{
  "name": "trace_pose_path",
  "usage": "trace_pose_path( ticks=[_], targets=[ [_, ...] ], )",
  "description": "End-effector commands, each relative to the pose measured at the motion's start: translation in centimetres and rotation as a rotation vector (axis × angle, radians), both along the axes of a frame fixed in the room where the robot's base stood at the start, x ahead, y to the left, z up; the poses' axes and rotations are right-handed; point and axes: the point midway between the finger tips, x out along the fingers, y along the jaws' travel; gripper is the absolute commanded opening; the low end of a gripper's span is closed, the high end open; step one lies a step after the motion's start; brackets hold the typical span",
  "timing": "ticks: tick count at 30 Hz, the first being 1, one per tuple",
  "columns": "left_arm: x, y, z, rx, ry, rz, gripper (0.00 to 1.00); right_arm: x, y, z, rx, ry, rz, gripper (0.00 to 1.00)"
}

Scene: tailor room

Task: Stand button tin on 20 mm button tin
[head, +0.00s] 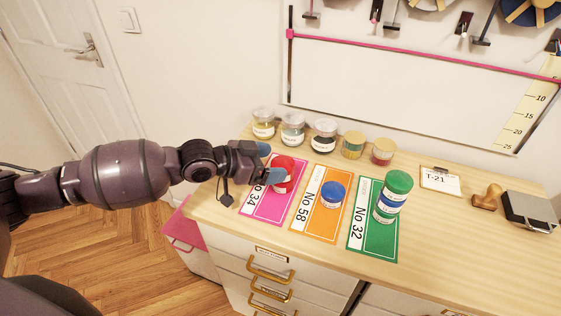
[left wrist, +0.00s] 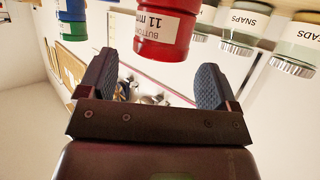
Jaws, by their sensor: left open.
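A red button tin (head: 284,175) stands upright on the pink No 34 mat. Its label in the left wrist view (left wrist: 167,40) reads button 11 mm. My left gripper (head: 268,163) is open at the red tin, which lies between the lines of its two fingers (left wrist: 155,78); no contact shows. A blue-lidded tin (head: 332,193) stands on the orange No 58 mat. I cannot read a 20 mm label. My right gripper is out of view.
Several glass jars (head: 293,130) stand in a row behind the mats against the wall. A T-21 card (head: 440,179), a wooden stamp (head: 488,197) and an ink pad (head: 529,209) lie at the right. The counter's front strip (head: 420,272) is clear.

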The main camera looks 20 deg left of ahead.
Motion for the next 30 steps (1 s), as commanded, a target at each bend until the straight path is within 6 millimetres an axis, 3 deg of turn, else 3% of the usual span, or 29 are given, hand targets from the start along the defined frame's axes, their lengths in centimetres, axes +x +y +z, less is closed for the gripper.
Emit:
trace_pose_path(
  ticks=[13,30],
  targets=[
    [-4.3,4.7,2.6,0.002,0.000,0.001,0.84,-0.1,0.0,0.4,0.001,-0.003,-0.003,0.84],
    [-5.2,5.6,3.1,0.000,0.001,0.000,0.84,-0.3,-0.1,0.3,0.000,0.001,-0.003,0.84]
  ],
)
